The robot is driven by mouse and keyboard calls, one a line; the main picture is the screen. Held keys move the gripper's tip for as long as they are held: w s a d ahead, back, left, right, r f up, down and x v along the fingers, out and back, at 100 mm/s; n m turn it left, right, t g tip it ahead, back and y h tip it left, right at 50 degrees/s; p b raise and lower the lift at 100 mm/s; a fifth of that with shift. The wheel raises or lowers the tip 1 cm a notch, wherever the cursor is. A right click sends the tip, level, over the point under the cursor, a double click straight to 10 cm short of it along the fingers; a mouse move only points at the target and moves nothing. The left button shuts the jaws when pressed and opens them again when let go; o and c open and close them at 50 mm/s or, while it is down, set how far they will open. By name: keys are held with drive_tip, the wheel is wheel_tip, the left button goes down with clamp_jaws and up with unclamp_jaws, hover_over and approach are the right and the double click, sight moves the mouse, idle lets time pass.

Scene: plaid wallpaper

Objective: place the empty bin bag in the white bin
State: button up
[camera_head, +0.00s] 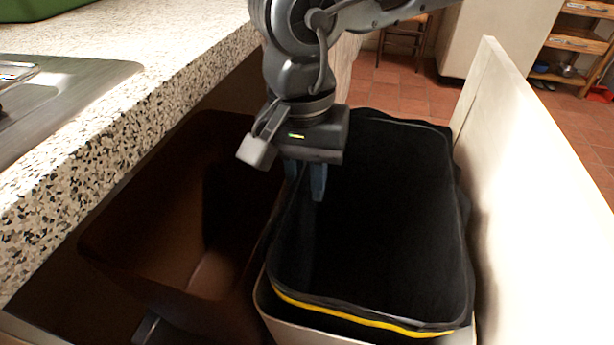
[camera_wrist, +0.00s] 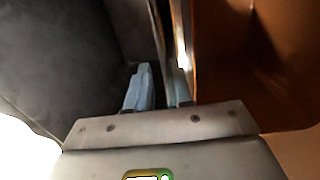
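The black bin bag (camera_head: 380,225) lines the white bin (camera_head: 290,328) on the right, its opening wide and its edge folded over the rim. A yellow band (camera_head: 350,317) runs around its front. My gripper (camera_head: 305,185) points down at the left rim of this bin. Its two fingers are apart, with a narrow gap between them. In the wrist view the bag (camera_wrist: 60,60) fills the left side, and the rim runs up to the gap between my fingers (camera_wrist: 160,88). Whether the fingers touch the bag is hard to tell.
A brown bin (camera_head: 170,225) stands close on the left, partly under the speckled counter (camera_head: 130,95). The cream drawer front (camera_head: 540,180) stands upright to the right. A sink (camera_head: 60,95) is at upper left. Tiled floor is open behind.

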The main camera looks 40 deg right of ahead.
drive_tip(key=shift+o, duration=0.8)
drive_tip(key=shift+r, duration=0.1)
drive_tip(key=shift+r+p, duration=0.55)
drive_tip(key=shift+p, duration=0.3)
wheel_tip(320, 180, up, 12)
drive_tip(key=p, duration=0.3)
drive_tip(key=shift+w+a, duration=0.15)
drive_tip(key=shift+w, duration=0.1)
